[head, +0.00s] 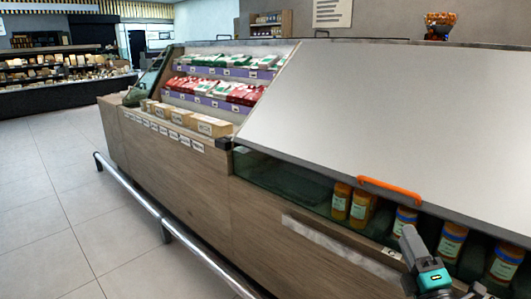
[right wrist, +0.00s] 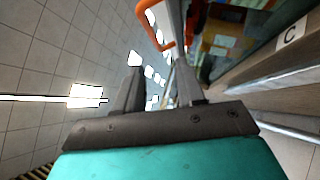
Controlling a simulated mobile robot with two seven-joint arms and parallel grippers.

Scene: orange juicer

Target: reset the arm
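My right gripper (head: 408,236) is at the lower right of the head view, in front of the case's lower shelf with bottles. In the right wrist view its two fingers (right wrist: 155,88) stand apart with nothing between them, so it is open and empty. My left gripper is in neither view. An orange handle (head: 389,189) sits on the lower edge of the large grey lid (head: 390,110). The handle also shows near the top of the right wrist view (right wrist: 148,22), apart from the fingers.
Several orange bottles (head: 359,208) stand on the shelf under the lid, close to my right gripper. A wooden display case (head: 185,185) with a metal rail (head: 150,207) runs along the middle. A label marked C (right wrist: 291,33) is near the gripper. The tiled floor (head: 50,210) at left is clear.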

